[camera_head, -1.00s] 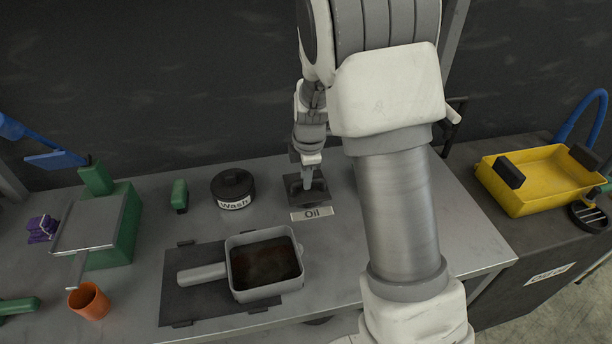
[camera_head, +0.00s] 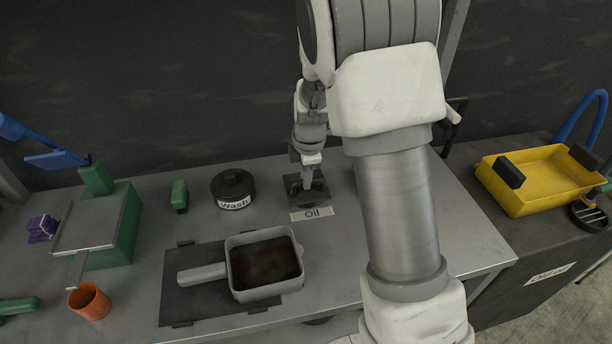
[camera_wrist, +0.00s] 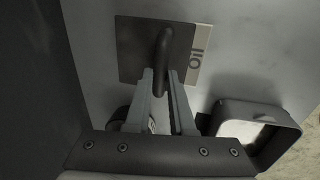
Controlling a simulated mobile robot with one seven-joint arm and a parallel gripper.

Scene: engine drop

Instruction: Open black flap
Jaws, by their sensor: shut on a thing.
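The black flap (camera_head: 318,198) is a dark square plate lying flat on the grey bench, behind the white "Oil" label (camera_head: 311,213). In the wrist view the flap (camera_wrist: 133,50) carries a dark raised loop handle (camera_wrist: 162,45). My gripper (camera_head: 307,186) points down over the flap. In the wrist view my gripper (camera_wrist: 160,76) has its two fingers at the near end of the handle, shut on it. The exact contact is partly hidden by the fingers. The flap shows no clear tilt.
A black round "Wash" lid (camera_head: 232,184) stands left of the flap. A grey pan (camera_head: 265,292) with dark contents sits in front on a dark mat (camera_head: 190,305). A green block (camera_head: 180,195) is further left. A yellow tray (camera_head: 545,180) is far right.

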